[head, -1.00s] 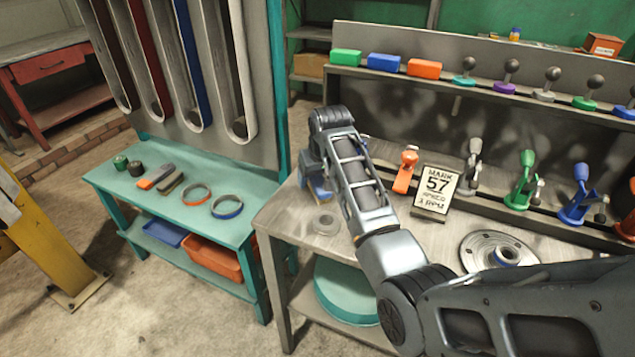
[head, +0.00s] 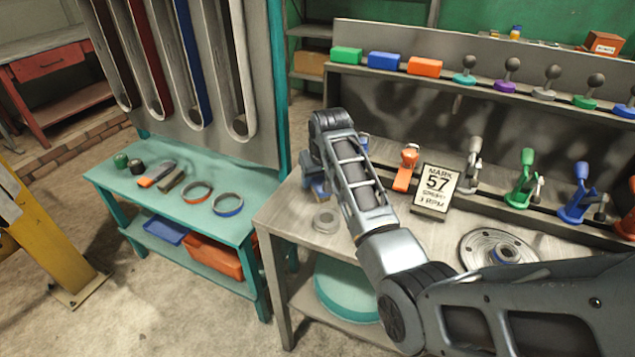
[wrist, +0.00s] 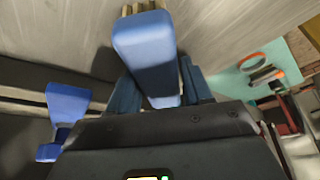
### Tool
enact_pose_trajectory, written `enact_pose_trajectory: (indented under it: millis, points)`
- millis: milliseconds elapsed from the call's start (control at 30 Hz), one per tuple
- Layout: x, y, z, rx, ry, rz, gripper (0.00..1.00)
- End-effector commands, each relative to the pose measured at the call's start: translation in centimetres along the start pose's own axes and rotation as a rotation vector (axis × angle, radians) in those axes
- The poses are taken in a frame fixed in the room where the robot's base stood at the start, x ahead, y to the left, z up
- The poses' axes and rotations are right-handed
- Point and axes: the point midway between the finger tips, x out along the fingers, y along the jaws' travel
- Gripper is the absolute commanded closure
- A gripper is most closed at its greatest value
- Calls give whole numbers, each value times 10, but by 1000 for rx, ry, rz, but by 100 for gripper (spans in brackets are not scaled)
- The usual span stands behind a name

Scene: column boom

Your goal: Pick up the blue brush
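The blue brush (wrist: 146,50) is in the wrist view, with its tan bristles (wrist: 143,8) at the top edge and its lower end between my fingers. My gripper (wrist: 158,88) has one dark finger on each side of the brush, both very close to it. I cannot tell whether the fingers press on it or a small gap is left. In the head view, my arm hides most of the gripper and brush; a bit of blue (head: 318,190) shows just left of my forearm, over the grey bench (head: 300,238).
A blue clamp (wrist: 68,108) stands left of my gripper in the wrist view. A teal table (head: 110,178) stands to the left.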

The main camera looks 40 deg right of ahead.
Motion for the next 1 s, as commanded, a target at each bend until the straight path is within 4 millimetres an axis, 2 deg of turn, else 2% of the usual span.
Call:
enact_pose_trajectory:
  millis: [67, 433, 767, 867, 1000]
  points:
    - [0, 0, 0, 0, 0, 0, 58]
    - [0, 0, 0, 0, 1, 0, 93]
    - [-7, 0, -4, 0, 4, 0, 93]
    - [-18, 0, -9, 0, 6, 0, 93]
    - [-44, 0, -20, 1, 7, 0, 93]
